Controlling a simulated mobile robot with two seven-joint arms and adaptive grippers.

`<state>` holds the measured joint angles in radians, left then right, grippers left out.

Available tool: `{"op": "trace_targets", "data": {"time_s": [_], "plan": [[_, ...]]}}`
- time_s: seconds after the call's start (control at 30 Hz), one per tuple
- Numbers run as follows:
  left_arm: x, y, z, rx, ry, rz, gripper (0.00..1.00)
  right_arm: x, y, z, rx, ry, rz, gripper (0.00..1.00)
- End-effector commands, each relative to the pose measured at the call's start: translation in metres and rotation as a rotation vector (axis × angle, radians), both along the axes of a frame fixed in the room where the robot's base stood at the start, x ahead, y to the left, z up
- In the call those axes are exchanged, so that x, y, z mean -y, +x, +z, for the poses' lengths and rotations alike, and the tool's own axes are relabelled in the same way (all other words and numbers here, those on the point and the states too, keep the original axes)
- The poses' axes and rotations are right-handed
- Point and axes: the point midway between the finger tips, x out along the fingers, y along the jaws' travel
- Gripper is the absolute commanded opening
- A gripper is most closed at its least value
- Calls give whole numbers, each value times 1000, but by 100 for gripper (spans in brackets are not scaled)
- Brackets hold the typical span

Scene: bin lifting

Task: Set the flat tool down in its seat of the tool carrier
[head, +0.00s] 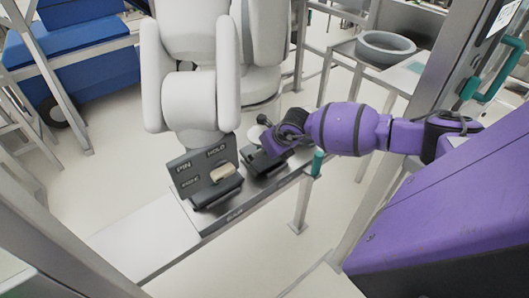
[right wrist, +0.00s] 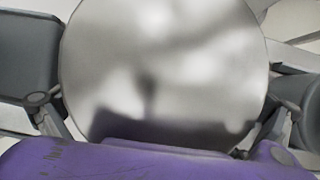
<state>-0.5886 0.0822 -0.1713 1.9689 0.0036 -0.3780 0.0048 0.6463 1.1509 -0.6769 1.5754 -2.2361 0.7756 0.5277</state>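My right gripper (head: 266,148), on the purple arm, is low over the right part of the narrow bench. In the right wrist view its fingers stand wide apart, left and right of a round, shiny metal disc (right wrist: 165,70), perhaps the flat tool. The disc hides the fingertips, so I cannot tell whether they press on it. What looks like the tool carrier is a dark grey holder (head: 215,192) with an upright label plate (head: 203,168) reading PIN and HOLD. A beige piece (head: 222,172) lies on it. The seat under my right gripper is hidden. My left gripper is not in view.
A big white machine (head: 188,98) stands close behind the bench (head: 150,235). The bench's left end is bare. A teal-topped post (head: 317,163) stands near its right end. A grey ring-shaped basin (head: 385,48) sits at the back right.

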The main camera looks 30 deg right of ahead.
Motion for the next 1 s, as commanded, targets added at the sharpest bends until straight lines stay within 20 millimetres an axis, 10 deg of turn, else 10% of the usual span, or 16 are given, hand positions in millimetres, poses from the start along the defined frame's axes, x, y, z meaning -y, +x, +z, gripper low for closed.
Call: {"op": "trace_targets", "data": {"time_s": [0.37,1.0], "plan": [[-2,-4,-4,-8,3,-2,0,3,-20,-14,-40,-12,2,100],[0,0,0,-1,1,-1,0,6,-63,98,-2,-5,1,100]]}}
